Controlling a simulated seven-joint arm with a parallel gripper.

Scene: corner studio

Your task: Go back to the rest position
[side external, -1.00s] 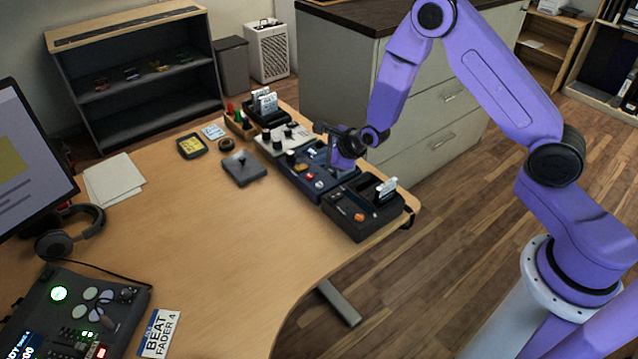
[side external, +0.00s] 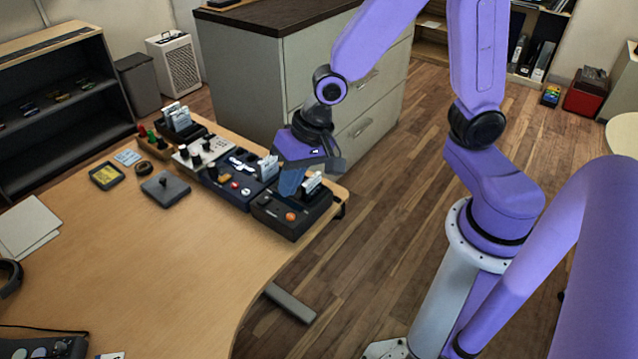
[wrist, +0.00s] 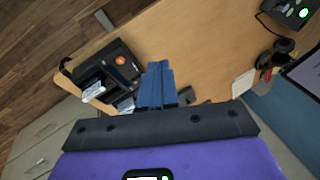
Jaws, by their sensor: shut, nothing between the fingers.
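My gripper (side external: 290,186) is shut and empty, with its blue fingers pointing down. In the side view it shows in front of the edge between the blue module and the black box with an orange knob at the near end of the row. I cannot tell the exact gap between fingertips and boxes. In the wrist view the blue fingers (wrist: 157,84) are together with nothing between them, and the desk lies beyond them.
The black box (side external: 288,218) holds a white card (side external: 312,182). The blue module (side external: 228,190) also has white cards (side external: 268,167). A grey drawer cabinet (side external: 258,75) stands behind. A grey pad with a knob (side external: 165,188) lies on the desk. The desk's middle (side external: 150,255) is clear.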

